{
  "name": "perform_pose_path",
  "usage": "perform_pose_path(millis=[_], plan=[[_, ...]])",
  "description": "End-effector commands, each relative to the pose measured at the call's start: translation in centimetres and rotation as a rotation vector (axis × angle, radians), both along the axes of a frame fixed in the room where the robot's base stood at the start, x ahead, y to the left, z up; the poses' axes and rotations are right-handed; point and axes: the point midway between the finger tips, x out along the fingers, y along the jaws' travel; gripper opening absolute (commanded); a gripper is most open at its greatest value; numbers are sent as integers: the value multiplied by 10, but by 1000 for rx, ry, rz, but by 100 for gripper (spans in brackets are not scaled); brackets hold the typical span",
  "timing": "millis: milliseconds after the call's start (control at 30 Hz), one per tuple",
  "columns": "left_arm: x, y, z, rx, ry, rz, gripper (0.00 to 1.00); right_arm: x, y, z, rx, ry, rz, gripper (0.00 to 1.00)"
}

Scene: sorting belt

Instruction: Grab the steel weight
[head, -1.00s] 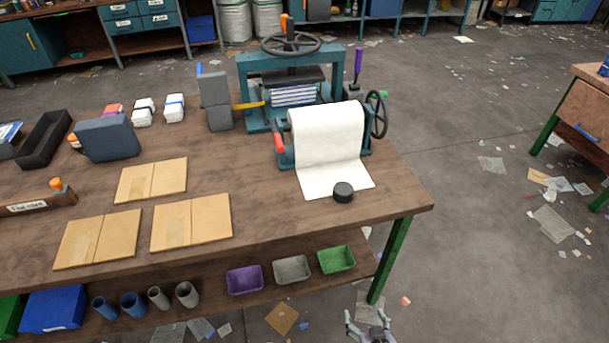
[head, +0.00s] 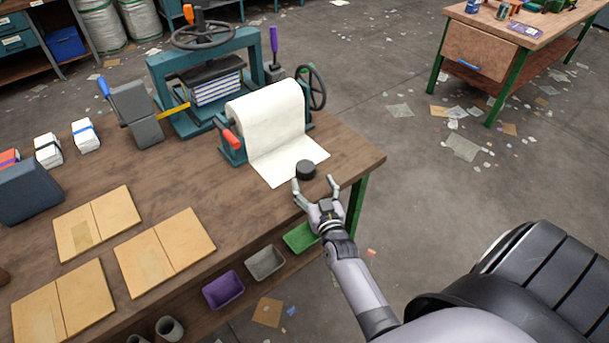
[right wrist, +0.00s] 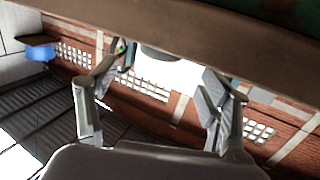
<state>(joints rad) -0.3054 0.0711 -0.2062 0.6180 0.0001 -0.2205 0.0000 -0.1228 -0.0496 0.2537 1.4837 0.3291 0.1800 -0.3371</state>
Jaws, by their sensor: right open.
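The steel weight (head: 306,170) is a small dark round cylinder. It stands upright on the loose end of the white paper roll (head: 268,120), near the right end of the bench. My right gripper (head: 315,184) is open and empty at the bench's front edge, just in front of the weight, with its fingers pointing at it. In the right wrist view a dark rounded shape, the weight (right wrist: 160,52), shows between and beyond the two spread fingers. I cannot tell whether a finger touches it. My left gripper is out of view.
The wooden bench (head: 345,160) carries a teal press (head: 205,75) behind the paper roll and several tan boards (head: 165,250) to the left. Purple, grey and green trays (head: 223,290) sit on the shelf below. Open floor lies to the right.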

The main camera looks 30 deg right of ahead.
Motion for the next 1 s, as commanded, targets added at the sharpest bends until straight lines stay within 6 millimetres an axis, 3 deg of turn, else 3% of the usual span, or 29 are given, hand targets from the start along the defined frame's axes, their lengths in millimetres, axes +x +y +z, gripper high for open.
perform_pose_path(millis=[33, 233, 367, 633, 1000], plan=[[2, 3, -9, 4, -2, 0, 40, 9, -3, -4, 0, -3, 0, 72], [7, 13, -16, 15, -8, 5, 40, 27, -9, -3, -2, 1, 0, 72], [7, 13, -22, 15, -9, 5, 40, 35, -11, -5, -1, 0, 0, 72], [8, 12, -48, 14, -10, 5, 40, 70, -22, -9, 0, -1, 0, 72], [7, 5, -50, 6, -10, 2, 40, 78, -24, -6, -1, 1, 0, 71]])
